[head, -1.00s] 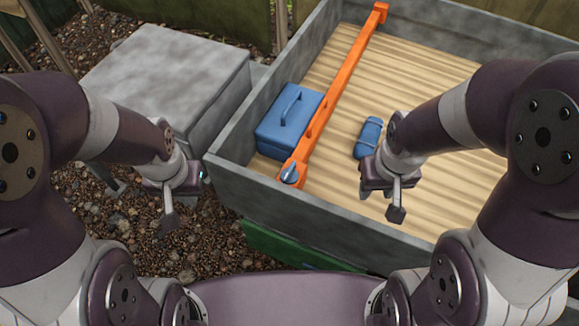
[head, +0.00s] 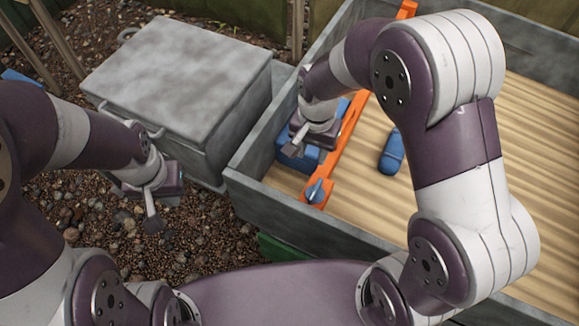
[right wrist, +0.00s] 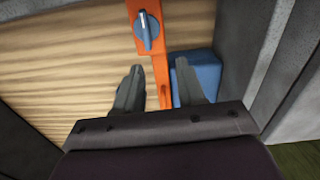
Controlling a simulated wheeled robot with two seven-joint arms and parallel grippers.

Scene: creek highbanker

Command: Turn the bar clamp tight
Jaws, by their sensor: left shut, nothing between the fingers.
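The bar clamp (head: 343,152) is a long orange bar lying across the grey-walled tray, with a blue-grey turn handle (head: 315,192) at its near end. In the right wrist view the handle (right wrist: 147,32) shows on the orange end plate, beyond the fingertips. My right gripper (head: 293,148) hangs above the blue box beside the bar, apart from the handle. In the right wrist view its two fingers (right wrist: 160,88) are spread, with the bar visible below between them. My left gripper (head: 154,222) is shut and empty over the gravel, left of the tray.
The blue box (head: 296,160) stands left of the bar, partly hidden by my right gripper. A blue rolled bundle (head: 391,154) lies right of the bar on the ribbed floor. The tray's grey wall (head: 262,192) borders the near side. A grey lidded chest (head: 175,75) stands at left.

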